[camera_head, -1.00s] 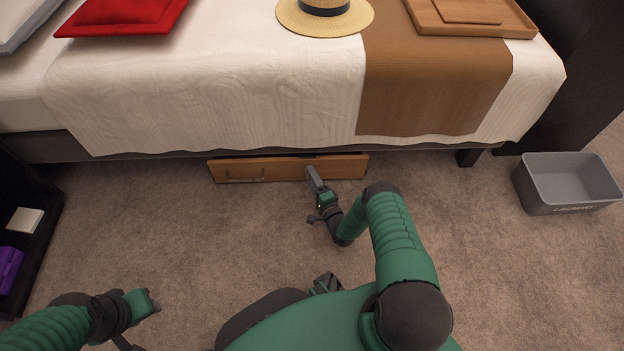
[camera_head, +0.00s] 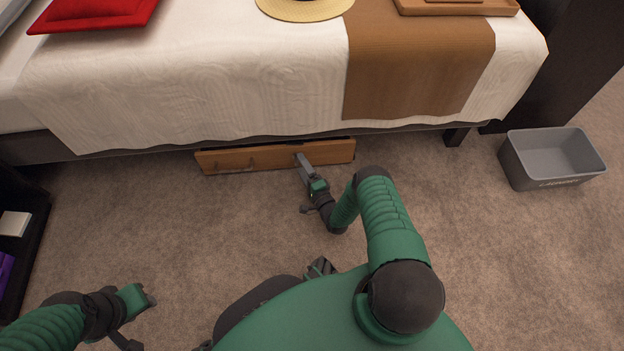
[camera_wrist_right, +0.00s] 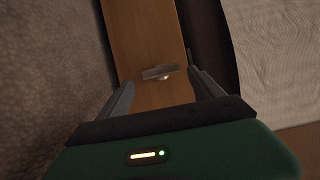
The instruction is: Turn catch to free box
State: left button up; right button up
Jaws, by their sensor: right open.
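A wooden box front (camera_head: 225,161) shows beneath the bed, with a handle on its left half. My right gripper (camera_head: 301,159) reaches to the front from below, right of its middle. In the right wrist view the wooden front (camera_wrist_right: 146,35) runs up the picture, and a small metal catch (camera_wrist_right: 159,72) sits on it just ahead of the open fingers (camera_wrist_right: 157,88). The fingers stand on either side of the catch's line; I cannot tell whether they touch it. My left gripper (camera_head: 146,298) is at the lower left, away from the box; its jaws are too small to judge.
The bed with a white cover (camera_head: 200,85) overhangs the box. A grey laundry bin (camera_head: 552,160) stands on the carpet at the right. A dark shelf (camera_head: 22,190) is at the left edge. The carpet between is clear.

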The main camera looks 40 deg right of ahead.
jog(key=s+p, duration=0.1)
jog(key=s, duration=0.4)
jog(key=s+a+p, duration=0.1)
jog(key=s, duration=0.3)
jog(key=s+a+p, duration=0.1)
jog(key=s+p, duration=0.1)
jog(key=s, duration=0.3)
jog(key=shift+s+a, duration=0.1)
jog(key=shift+s, duration=0.25)
jog(key=shift+s+a+f, duration=0.1)
jog(key=shift+s+f, duration=0.05)
jog(key=shift+s, duration=0.35)
